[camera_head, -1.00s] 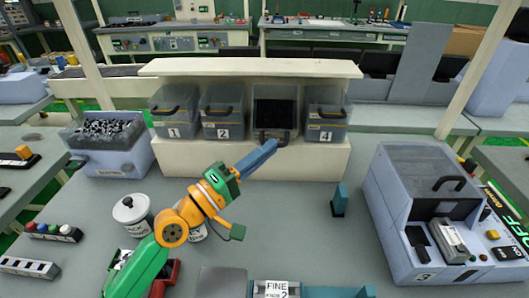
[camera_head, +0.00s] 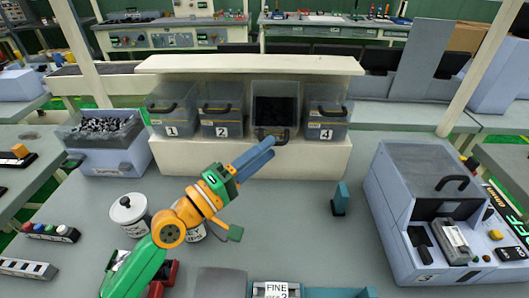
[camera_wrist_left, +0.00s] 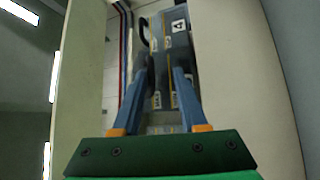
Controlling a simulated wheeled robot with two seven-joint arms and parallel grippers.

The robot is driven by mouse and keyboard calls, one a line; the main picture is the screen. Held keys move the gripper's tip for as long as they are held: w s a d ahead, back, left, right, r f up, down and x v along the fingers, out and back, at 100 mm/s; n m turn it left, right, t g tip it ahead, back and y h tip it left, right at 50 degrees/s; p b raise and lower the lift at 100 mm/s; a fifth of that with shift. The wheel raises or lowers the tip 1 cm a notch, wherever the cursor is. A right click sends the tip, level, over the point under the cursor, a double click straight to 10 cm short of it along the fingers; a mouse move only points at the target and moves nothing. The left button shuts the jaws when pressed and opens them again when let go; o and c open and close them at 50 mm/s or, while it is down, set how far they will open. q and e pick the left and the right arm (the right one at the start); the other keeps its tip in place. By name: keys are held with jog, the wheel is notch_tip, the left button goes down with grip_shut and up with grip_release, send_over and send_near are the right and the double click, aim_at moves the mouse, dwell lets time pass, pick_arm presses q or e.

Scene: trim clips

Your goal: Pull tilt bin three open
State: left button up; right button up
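Tilt bin three (camera_head: 275,105) is the third of the row of clear bins on the cream rack. It is tipped forward and its dark inside shows from above. Its front handle (camera_head: 272,134) sits low at the front edge. My left gripper (camera_head: 264,147) is just below and in front of that handle, with its two blue fingers apart. The wrist view shows the fingers (camera_wrist_left: 165,75) spread, with a bin front and yellow-edged labels beyond them. Nothing shows held between them. My right gripper is in neither view.
Bins one (camera_head: 172,112), two (camera_head: 221,112) and four (camera_head: 327,112) stand upright in the cream rack (camera_head: 250,65). A blue-grey machine (camera_head: 430,200) is at right. The table between has free room.

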pick_arm(q)
jog(key=b+v, duration=0.2)
jog(key=v, duration=0.4)
jog(key=shift+s+a+b, duration=0.25)
jog(key=shift+b, duration=0.05)
jog(key=shift+f, duration=0.1)
